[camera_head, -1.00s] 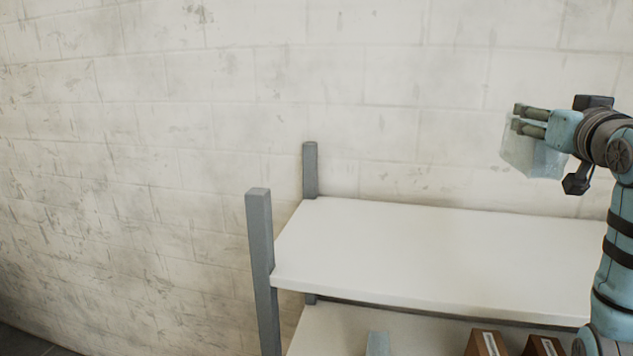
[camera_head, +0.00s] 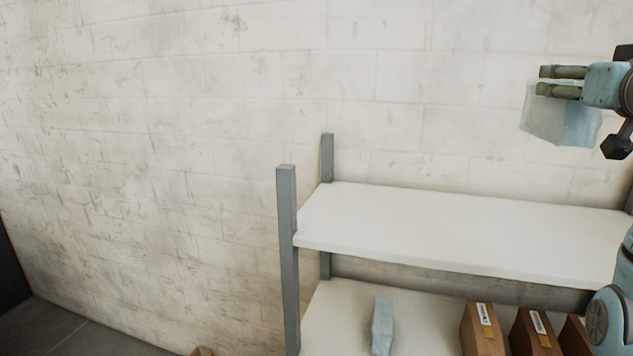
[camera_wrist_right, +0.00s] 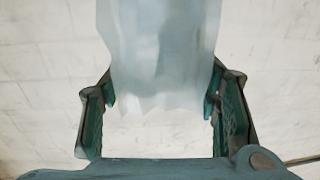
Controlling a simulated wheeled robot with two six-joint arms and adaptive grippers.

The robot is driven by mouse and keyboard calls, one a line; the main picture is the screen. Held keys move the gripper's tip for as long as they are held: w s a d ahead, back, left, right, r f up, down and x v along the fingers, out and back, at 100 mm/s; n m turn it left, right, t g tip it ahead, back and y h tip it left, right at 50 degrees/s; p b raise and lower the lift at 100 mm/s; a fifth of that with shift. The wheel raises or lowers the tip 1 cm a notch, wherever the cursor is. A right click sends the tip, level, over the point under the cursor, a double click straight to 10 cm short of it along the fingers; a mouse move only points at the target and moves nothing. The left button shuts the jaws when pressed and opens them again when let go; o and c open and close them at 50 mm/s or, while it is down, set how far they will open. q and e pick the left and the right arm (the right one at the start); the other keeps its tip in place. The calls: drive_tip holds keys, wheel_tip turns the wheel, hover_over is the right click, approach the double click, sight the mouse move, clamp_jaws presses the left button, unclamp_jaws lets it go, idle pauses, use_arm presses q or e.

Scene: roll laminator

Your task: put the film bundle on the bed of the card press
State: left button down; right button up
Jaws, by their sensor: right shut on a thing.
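A pale blue, translucent film bundle (camera_head: 562,118) is in my right gripper (camera_head: 560,81) at the upper right of the head view, raised above the shelf. The right gripper is shut on it. In the right wrist view the film bundle (camera_wrist_right: 160,55) fills the space between the two fingers (camera_wrist_right: 160,105), and its crumpled lower edge shows. My left gripper is not in view. The card press and its bed are not in view.
A shelf rack with a bare white upper board (camera_head: 460,235) stands against the block wall. On its lower board (camera_head: 345,310) are a pale blue packet (camera_head: 382,327) and several brown boxes (camera_head: 483,330). Open floor (camera_head: 70,335) lies at lower left.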

drive_tip(key=s+a+n+y, duration=0.3)
drive_tip(key=s+a+y, duration=0.1)
drive_tip(key=a, duration=0.6)
drive_tip(key=s+a+f+n+y+b, duration=0.1)
drive_tip(key=a+f+n+y, duration=0.2)
drive_tip(key=f, duration=0.7)
drive_tip(key=s+a+f+n+y+b, duration=0.1)
drive_tip(key=a+f+y, duration=0.3)
drive_tip(key=f, duration=0.5)
drive_tip(key=s+a+f, duration=0.2)
drive_tip(key=s+f, duration=0.1)
drive_tip(key=f, duration=0.6)
drive_tip(key=s+a+f+n+g+y, duration=0.1)
drive_tip(key=s+f, duration=0.3)
drive_tip(key=f, duration=0.5)
drive_tip(key=s+a+f, duration=0.2)
drive_tip(key=s+f, duration=0.2)
drive_tip(key=f, duration=0.5)
drive_tip(key=shift+s+a+n+g+y+b, duration=0.2)
drive_tip(key=shift+a+n+g+y+b, duration=0.1)
drive_tip(key=shift+y+b, duration=0.1)
